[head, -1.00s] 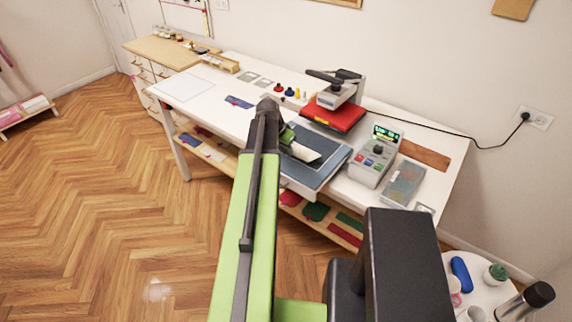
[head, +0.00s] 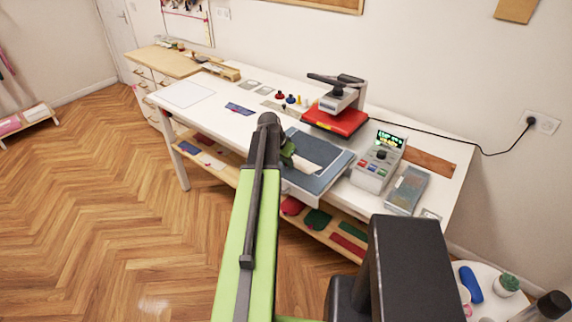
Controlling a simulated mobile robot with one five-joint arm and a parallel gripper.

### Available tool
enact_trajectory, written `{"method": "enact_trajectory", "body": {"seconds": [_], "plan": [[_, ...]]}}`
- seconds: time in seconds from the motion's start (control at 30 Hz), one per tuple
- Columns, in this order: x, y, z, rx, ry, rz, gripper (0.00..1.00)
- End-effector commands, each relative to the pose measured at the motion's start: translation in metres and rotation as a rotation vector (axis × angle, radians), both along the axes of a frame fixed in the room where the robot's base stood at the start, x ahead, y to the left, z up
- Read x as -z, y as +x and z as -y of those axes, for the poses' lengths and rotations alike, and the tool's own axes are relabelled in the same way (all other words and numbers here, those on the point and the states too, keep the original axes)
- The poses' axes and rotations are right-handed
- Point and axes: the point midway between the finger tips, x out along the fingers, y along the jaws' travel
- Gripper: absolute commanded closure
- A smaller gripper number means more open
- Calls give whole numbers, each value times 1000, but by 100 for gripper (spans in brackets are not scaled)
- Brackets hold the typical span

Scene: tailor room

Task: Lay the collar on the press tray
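My gripper (head: 303,163) is seen past the end of my green and black arm, low over the blue-grey tray (head: 333,172) at the table's front edge. A pale, whitish shape shows there; I cannot tell whether it is part of my gripper or a thing in it. The fingertips are not clear. A flat blue piece (head: 240,109) with a small reddish end lies on the white table, left of my arm; it may be the collar, but it is too small to be sure. I cannot tell whether the blue-grey tray is the press tray.
A heat press with a red base (head: 337,120) stands behind the tray. A control box (head: 378,160) and a clear-lidded case (head: 408,190) stand to its right. Small spools stand near the press. A shelf (head: 228,170) with cloth pieces runs below. A round side table (head: 490,300) stands front right.

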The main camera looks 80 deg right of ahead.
Motion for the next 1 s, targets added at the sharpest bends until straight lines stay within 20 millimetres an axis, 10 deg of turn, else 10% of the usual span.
{"method": "enact_trajectory", "body": {"seconds": [0.17, 0.57, 1.0], "plan": [[0, 0, 0, 0, 0, 0, 65], [-6, 1, 0, -1, 0, 0, 65], [-87, 16, -27, -2, 0, 0, 65]]}}
